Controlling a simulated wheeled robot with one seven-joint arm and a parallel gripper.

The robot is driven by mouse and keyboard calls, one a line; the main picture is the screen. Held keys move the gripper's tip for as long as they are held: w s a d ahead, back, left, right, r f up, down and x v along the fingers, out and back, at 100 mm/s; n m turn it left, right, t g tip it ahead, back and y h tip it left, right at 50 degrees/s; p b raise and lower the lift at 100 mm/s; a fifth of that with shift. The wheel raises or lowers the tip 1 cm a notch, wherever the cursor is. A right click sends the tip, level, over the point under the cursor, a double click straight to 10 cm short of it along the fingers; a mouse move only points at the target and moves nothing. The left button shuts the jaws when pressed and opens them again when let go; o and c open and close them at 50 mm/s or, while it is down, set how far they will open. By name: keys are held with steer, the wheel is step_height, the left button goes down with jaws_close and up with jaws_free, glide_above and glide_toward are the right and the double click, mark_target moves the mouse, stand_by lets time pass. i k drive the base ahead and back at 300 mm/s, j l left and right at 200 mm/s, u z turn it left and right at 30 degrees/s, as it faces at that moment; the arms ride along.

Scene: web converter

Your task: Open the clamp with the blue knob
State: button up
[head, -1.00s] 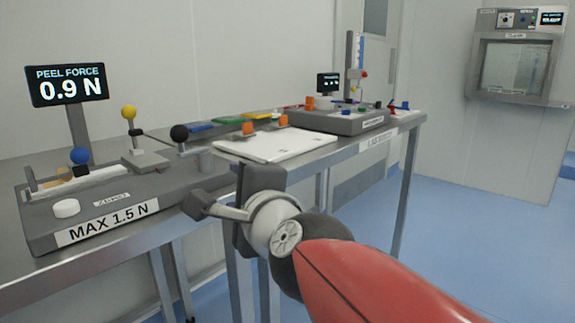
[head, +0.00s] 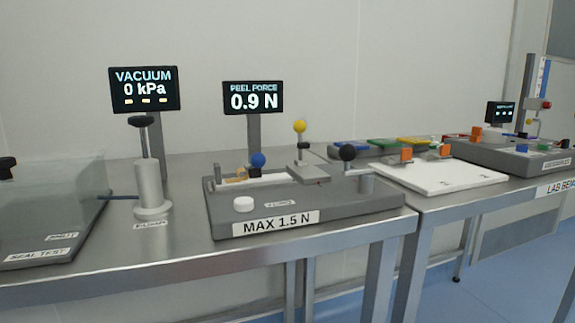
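The blue knob (head: 258,160) sits on the left part of a grey peel-force fixture (head: 330,212) labelled MAX 1.5 N. It stands by a pale strip or rail (head: 250,181), with a small orange-tan piece (head: 236,175) just left of it. I cannot tell from here whether its clamp is open or shut. The fixture also bears a yellow knob (head: 299,126) on a grey block, a black knob (head: 347,153) on a lever and a white button (head: 243,204). My gripper is not in view now.
A display (head: 253,98) behind the fixture reads 0.9 N. A vacuum pump (head: 149,187) and a clear seal-test box (head: 50,205) stand to the left. A white board (head: 440,178) with orange clips lies to the right. The bench front (head: 150,262) is clear.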

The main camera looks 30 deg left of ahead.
mark_target(258, 161)
steer(key=u, duration=1.65)
